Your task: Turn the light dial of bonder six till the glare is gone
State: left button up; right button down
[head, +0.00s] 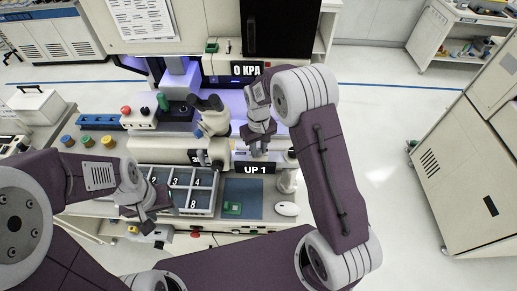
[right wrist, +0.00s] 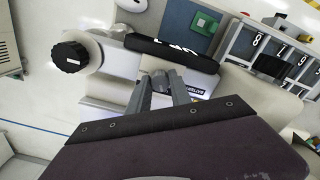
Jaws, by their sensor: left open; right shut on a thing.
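My right gripper (head: 258,146) reaches down to the front of the bonder (head: 165,150), behind the "UP 1" sign. In the right wrist view its fingers (right wrist: 161,80) are shut on a small grey knob-like part (right wrist: 160,77), mostly hidden between them; I cannot tell for sure that it is the light dial. A larger black ribbed knob (right wrist: 70,57) sits apart on the bonder's side. My left gripper (head: 150,208) is open and empty over the front trays. No number six shows on the bonder, and I cannot make out any glare.
A microscope (head: 212,117) stands just left of my right gripper. Numbered trays (head: 182,202) and a blue mat (head: 258,187) with a green chip (head: 232,208) lie in front. A white mouse (head: 287,209) is at right. The floor (head: 385,175) at right is clear.

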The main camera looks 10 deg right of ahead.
aim_at(259, 150)
jog(key=c, duration=1.2)
grip_release()
jog(key=shift+w, duration=0.1)
jog(key=shift+o, duration=0.2)
notch_tip(259, 150, up, 8)
jog(key=shift+r+b, duration=0.1)
jog(key=shift+b, duration=1.15)
jog(key=shift+r, duration=0.45)
